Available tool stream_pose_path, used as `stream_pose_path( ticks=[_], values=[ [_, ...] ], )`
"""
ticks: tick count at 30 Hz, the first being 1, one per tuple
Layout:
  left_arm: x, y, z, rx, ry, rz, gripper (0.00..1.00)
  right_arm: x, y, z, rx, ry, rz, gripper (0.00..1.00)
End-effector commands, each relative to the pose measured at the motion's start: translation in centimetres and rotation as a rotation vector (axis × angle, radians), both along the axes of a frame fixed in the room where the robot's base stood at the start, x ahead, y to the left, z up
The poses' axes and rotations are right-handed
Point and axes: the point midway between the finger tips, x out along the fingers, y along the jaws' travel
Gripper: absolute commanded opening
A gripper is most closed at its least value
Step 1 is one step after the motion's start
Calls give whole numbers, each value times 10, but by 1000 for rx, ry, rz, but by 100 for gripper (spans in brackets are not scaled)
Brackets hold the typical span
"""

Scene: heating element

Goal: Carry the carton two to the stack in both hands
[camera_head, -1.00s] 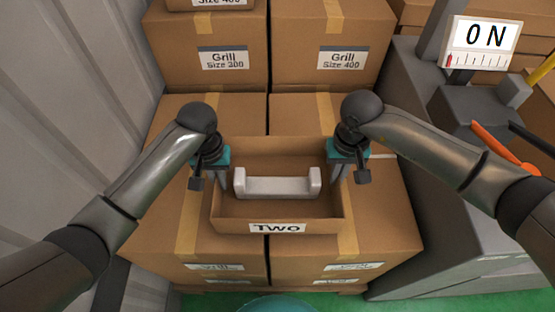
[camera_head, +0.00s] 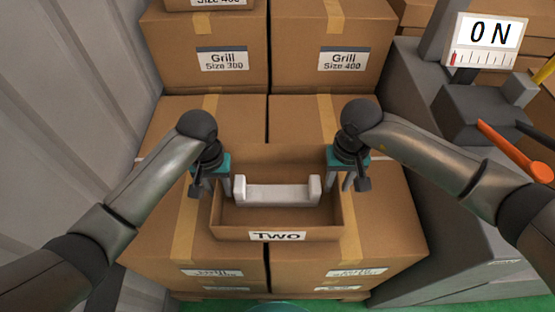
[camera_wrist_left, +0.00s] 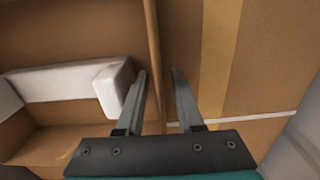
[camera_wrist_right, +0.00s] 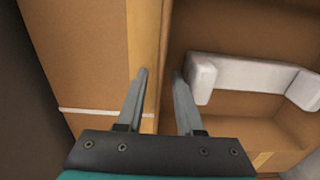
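The carton two (camera_head: 279,154) is an open brown box with a "TWO" label on its front. It appears to sit level on top of the stack of closed brown cartons (camera_head: 190,240). A pale U-shaped piece (camera_head: 278,192) lies inside it. My left gripper (camera_head: 220,186) is at its left wall, my right gripper (camera_head: 341,182) at its right wall. In the left wrist view the carton's wall (camera_wrist_left: 153,50) stands between my spread fingers. In the right wrist view the other wall (camera_wrist_right: 166,45) likewise stands between spread fingers, with gaps showing. Both grippers are open.
Grill cartons (camera_head: 205,55) rise behind the stack. A corrugated wall (camera_head: 70,90) is close on the left. On the right stand grey machinery (camera_head: 480,110) with an "ON" display (camera_head: 487,40) and an orange handle (camera_head: 512,152).

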Motion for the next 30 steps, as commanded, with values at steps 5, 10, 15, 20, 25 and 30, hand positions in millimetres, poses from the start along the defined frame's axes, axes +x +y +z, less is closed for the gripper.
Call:
stream_pose_path(
  ticks=[5, 10, 15, 20, 25, 30],
  values=[
    [0, 0, 3, 0, -1, 0, 36, 0, 0, 0, 0, 0, 0, 36],
    [1, 0, 24, -2, -5, -1, 36, 0, 0, 0, 0, 0, 0, 36],
    [2, -1, 64, -3, -7, -1, 36, 0, 0, 0, 0, 0, 0, 36],
    [1, 0, 99, -2, -5, -1, 36, 0, 0, 0, 0, 0, 0, 36],
    [1, 1, 114, 2, -5, -1, 36, 0, 0, 0, 0, 0, 0, 36],
    [0, 0, 120, 1, -1, -1, 36, 0, 0, 2, 0, -1, 0, 36]
  ],
)
